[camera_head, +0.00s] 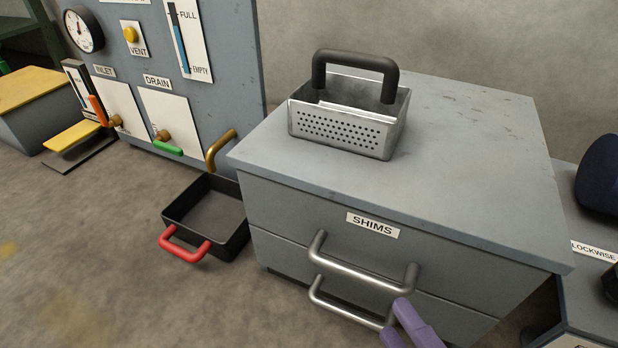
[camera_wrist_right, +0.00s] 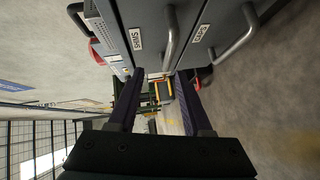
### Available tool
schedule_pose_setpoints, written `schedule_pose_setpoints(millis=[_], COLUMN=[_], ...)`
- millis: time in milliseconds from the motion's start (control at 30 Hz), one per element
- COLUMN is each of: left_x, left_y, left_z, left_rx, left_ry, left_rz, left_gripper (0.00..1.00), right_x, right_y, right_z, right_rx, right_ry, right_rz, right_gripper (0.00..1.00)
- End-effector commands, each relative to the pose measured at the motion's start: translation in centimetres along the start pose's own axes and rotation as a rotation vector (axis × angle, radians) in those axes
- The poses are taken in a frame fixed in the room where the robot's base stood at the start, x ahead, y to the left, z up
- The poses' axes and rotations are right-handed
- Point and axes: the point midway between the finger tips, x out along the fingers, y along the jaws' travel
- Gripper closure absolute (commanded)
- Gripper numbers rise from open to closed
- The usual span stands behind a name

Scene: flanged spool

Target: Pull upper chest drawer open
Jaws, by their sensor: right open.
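The grey chest (camera_head: 480,160) has two drawers, and both look shut. The upper drawer (camera_head: 300,212) carries a SHIMS label and a bar handle (camera_head: 360,273). The lower drawer's handle (camera_head: 340,306) is just below it. My right gripper (camera_head: 402,322) shows as purple fingers at the right end of the upper handle, in front of the drawers. In the right wrist view the gripper (camera_wrist_right: 160,74) is open, and one end of the upper handle (camera_wrist_right: 171,42) appears between the fingertips; I cannot tell whether they touch. My left gripper is not in view.
A perforated metal basket (camera_head: 345,128) with a black handle stands on the chest top. A black tray (camera_head: 208,215) with a red handle is on the floor left of the chest. A control panel (camera_head: 222,60) stands behind. Floor in front is clear.

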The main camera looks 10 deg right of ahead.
Motion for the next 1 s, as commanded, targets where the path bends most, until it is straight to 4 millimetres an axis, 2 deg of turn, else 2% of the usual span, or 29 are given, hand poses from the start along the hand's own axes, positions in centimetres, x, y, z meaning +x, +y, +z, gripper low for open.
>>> schedule_pose_setpoints(millis=[33, 100, 267, 600, 700, 833, 1000], left_x=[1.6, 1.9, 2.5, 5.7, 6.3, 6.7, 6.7], left_y=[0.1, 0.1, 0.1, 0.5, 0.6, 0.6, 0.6], left_z=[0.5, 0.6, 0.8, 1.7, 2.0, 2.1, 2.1], left_rx=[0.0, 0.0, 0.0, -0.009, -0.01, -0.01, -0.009], left_ry=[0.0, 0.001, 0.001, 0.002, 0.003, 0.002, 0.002], left_rz=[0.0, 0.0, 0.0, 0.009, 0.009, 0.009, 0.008], left_gripper=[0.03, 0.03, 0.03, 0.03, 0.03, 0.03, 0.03], right_x=[0.1, 0.1, 1.1, 7.4, 8.7, 9.7, 10.0], right_y=[-1.6, -2.0, -1.9, -1.9, -1.9, -1.6, -1.5], right_z=[0.2, 0.2, 0.1, 0.1, 0.1, 0.1, 0.1], right_rx=[-0.009, -0.02, -0.026, -0.024, -0.023, -0.024, -0.024], right_ry=[0.002, 0.004, 0.006, 0.005, 0.005, 0.005, 0.005], right_rz=[0.008, 0.016, 0.024, 0.026, 0.025, 0.023, 0.02], right_gripper=[0.5, 0.5, 0.5, 0.5, 0.5, 0.5, 0.5])
